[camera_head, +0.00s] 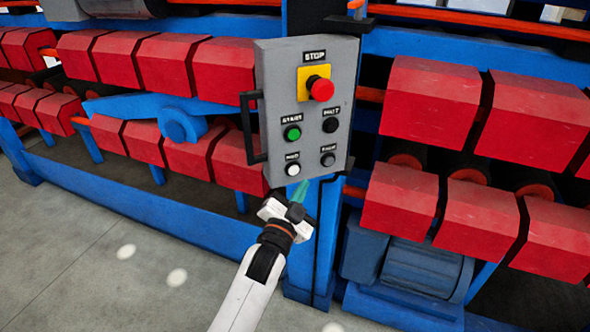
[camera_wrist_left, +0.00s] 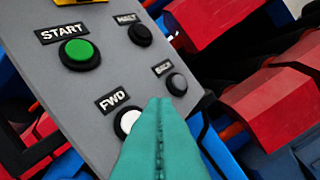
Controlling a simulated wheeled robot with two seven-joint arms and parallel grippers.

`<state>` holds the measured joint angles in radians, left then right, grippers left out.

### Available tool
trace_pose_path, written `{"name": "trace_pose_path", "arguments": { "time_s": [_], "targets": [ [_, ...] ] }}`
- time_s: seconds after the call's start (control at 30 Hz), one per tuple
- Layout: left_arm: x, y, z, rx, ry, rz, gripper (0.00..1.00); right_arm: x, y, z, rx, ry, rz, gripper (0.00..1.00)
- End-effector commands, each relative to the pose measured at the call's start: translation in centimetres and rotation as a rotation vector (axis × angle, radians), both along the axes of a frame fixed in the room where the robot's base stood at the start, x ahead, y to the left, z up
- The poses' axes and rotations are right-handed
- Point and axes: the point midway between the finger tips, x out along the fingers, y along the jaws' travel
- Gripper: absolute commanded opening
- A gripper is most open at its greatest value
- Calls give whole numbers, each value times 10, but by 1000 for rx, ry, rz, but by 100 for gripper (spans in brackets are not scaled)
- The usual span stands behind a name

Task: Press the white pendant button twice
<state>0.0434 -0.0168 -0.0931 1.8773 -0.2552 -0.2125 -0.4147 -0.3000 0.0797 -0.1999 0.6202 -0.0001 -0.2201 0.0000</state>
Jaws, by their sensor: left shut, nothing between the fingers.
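The grey control panel (camera_head: 265,75) hangs in front of the machine, with a black handle on its left side. The white button (camera_head: 293,170) sits at its lower left, under a label that reads FWD in the wrist view. My left gripper (camera_head: 301,188) is shut and empty, its teal fingers just below and right of the white button. In the left wrist view the shut fingertips (camera_wrist_left: 158,104) overlap the right part of the white button (camera_wrist_left: 127,121). I cannot tell whether they touch it. My right gripper is not in view.
Red blocks (camera_head: 431,93) and blue beams stand behind. Grey floor (camera_head: 100,270) is open at lower left.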

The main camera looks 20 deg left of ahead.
Motion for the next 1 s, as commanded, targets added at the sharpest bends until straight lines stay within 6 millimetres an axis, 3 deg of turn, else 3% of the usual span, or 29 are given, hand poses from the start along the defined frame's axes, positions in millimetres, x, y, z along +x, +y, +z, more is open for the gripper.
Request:
{"name": "trace_pose_path", "arguments": {
  "time_s": [0.3, 1.0],
  "targets": [
    [-17, -16, 0, -2, 1, -1, 0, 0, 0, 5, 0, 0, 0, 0],
    [-17, -16, 0, 0, 0, 0, 0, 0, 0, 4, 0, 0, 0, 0]
  ]
}}
